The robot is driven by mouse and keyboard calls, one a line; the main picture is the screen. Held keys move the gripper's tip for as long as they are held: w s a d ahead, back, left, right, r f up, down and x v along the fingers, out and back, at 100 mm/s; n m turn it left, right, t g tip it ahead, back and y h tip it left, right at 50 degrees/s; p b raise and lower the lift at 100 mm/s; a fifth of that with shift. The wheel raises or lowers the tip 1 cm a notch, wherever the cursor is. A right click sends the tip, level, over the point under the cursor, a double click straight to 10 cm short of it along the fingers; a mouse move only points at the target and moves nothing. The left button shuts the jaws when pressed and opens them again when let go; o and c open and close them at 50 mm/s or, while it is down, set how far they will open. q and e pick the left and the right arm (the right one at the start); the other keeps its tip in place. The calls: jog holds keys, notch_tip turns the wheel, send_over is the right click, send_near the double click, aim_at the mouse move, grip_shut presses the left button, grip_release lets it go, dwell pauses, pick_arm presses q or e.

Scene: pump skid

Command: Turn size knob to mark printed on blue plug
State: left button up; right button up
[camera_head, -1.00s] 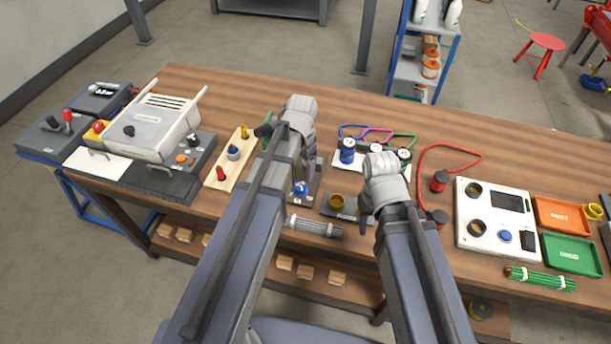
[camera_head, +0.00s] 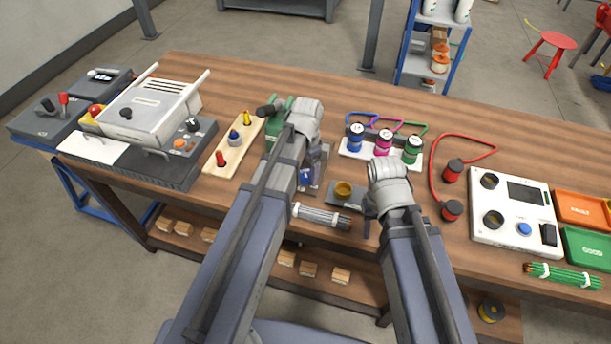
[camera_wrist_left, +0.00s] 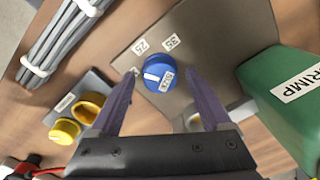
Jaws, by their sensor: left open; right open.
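The blue size knob (camera_wrist_left: 165,73), lettered SIZE, sits on the grey plate of the green crimp tool (camera_head: 276,125). Its white pointer bar lies toward the picture's left. Labels that look like 25 (camera_wrist_left: 140,46) and 35 (camera_wrist_left: 171,42) are on the plate above it. My left gripper (camera_wrist_left: 161,82) is open, with one finger on each side of the knob; contact cannot be told. The blue plug (camera_head: 355,140) stands in a white rack beside pink and green ones; its print is too small to read. My right gripper (camera_head: 368,212) is open, low by a yellow-ringed fixture.
A grey cable bundle (camera_head: 320,216) lies near the front edge. The yellow-ringed fixture (camera_head: 343,190) stands between my arms. A board with coloured pegs (camera_head: 235,145) is left; a white test panel (camera_head: 512,212) and orange and green trays are right. Bare wood lies behind the plugs.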

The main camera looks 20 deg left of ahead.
pick_arm(q)
grip_shut()
dwell(0.8)
